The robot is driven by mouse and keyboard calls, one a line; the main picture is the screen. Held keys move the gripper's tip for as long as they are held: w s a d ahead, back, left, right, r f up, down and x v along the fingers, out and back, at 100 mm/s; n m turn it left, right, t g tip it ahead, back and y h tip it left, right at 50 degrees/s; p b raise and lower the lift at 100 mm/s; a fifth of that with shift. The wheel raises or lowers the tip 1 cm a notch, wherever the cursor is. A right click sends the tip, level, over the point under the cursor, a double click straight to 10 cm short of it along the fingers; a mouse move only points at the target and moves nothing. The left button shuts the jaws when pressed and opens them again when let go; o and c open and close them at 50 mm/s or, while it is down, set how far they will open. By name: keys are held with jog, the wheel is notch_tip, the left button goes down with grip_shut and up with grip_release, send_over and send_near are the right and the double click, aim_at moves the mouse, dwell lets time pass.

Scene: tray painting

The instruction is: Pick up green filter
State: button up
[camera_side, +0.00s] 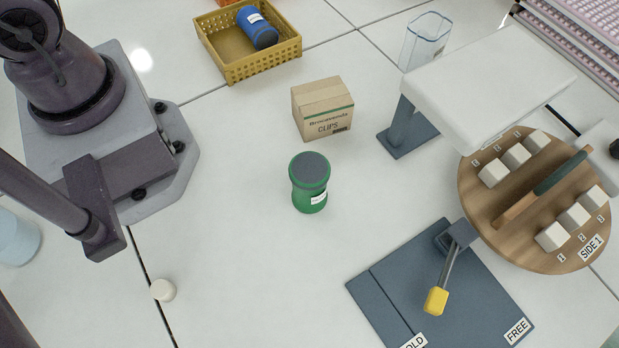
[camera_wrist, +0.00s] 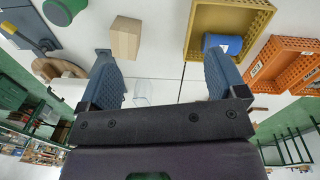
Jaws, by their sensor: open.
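The green filter (camera_side: 310,190) is a short upright cylinder with a dark grey top and a small white label. It stands alone on the white floor near the middle of the side view. In the wrist view, a dark round top with a green edge at the upper left looks like the same green filter (camera_wrist: 62,10), partly cut off by the frame. My gripper (camera_wrist: 158,58) shows in the wrist view with its two fingers wide apart and nothing between them. It is away from the filter. My gripper is outside the side view, where only parts of my arm show.
A cardboard clips box (camera_side: 322,112) stands just behind the filter. A yellow basket (camera_side: 262,67) holds a blue filter (camera_side: 258,30). A lever board (camera_side: 400,290), a round wooden board (camera_side: 485,215) and a white slab on a stand (camera_side: 490,80) lie right. A white puck (camera_side: 163,290) lies front left.

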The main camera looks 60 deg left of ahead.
jog(key=s+d+f+n+h, duration=0.1)
jog(key=d+f+n+h, duration=0.2)
jog(key=f+n+h, duration=0.2)
jog(key=s+d+f+n+h, duration=0.2)
jog(key=d+f+n+h, duration=0.2)
jog(key=f+n+h, duration=0.2)
jog(key=s+d+f+n+h, duration=0.1)
jog(key=d+f+n+h, duration=0.3)
jog(key=f, duration=0.4)
jog(key=shift+s+f+n+h, duration=0.1)
jog(key=shift+f+n+h, duration=0.1)
jog(key=shift+n+h, duration=0.35)
jog(key=shift+s+f+n+h, duration=0.1)
jog(key=shift+f+n+h, duration=0.2)
jog(key=shift+n, duration=0.35)
jog(key=w+n+t, duration=0.1)
jog(key=w+t, duration=0.2)
jog(key=t, duration=0.1)
jog(key=shift+w+a+f, duration=0.1)
jog(key=shift+w, duration=0.3)
send_near(307, 171)
jog(key=d, duration=0.1)
jog(key=w+d+f, duration=0.1)
jog(key=d, duration=0.1)
jog(key=shift+w+f, duration=0.15)
jog(key=shift+w, duration=0.05)
jog(key=shift+x, duration=3.15)
jog(key=shift+c, duration=0.4)
jog(key=c, duration=1)
